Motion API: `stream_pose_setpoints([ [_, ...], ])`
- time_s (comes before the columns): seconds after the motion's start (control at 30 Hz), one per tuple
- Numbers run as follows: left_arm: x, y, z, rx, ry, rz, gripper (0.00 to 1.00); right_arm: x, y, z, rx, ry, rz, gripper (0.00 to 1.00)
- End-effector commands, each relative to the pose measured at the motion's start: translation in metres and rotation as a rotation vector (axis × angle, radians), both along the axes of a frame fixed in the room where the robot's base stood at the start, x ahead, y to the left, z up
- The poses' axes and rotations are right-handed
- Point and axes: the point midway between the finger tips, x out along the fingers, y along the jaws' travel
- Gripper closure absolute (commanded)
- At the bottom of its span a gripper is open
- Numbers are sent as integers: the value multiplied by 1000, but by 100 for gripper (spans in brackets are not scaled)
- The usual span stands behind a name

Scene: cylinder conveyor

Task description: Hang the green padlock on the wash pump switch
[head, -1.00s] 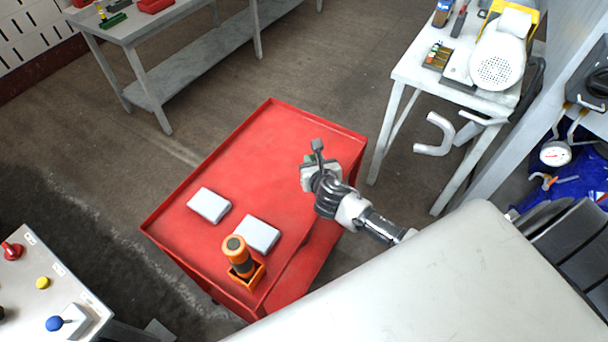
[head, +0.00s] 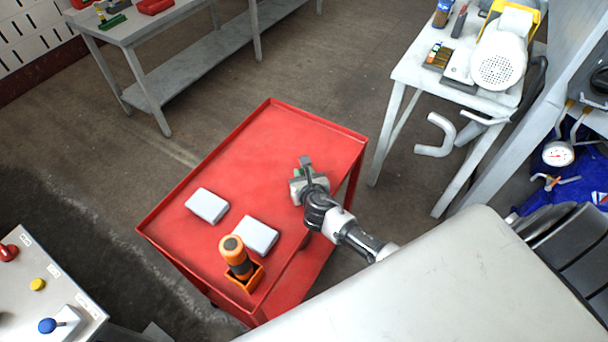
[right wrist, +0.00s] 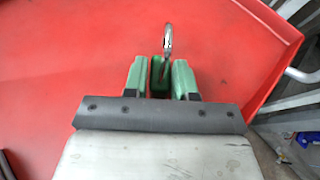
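My right gripper (head: 305,168) is above the far right part of the red cart's top. In the right wrist view its green-padded fingers (right wrist: 160,80) are closed around the green padlock (right wrist: 157,70), whose silver shackle (right wrist: 168,38) stands up past the fingertips. The padlock is small and mostly hidden by the gripper in the head view. A control panel (head: 40,265) at the lower left carries a red knob (head: 8,253), a yellow button (head: 38,284) and a blue-knobbed lever (head: 48,325). Its labels are too small to read, so I cannot tell which is the wash pump switch. My left gripper is not in view.
The red cart (head: 270,125) holds two pale boxes (head: 207,205) (head: 257,236) and an orange-and-black object (head: 237,255) in an orange holder. A white table with a motor (head: 498,62) stands at the right, a grey bench (head: 190,48) at the back. Floor between is open.

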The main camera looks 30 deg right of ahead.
Motion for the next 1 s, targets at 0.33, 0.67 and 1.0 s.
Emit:
stream_pose_setpoints([
  [0.33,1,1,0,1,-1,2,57,0,0,1,1,0,0,53],
  [0.67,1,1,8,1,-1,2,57,-30,7,16,1,2,1,53],
  [1.0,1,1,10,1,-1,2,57,-91,23,41,0,0,1,53],
])
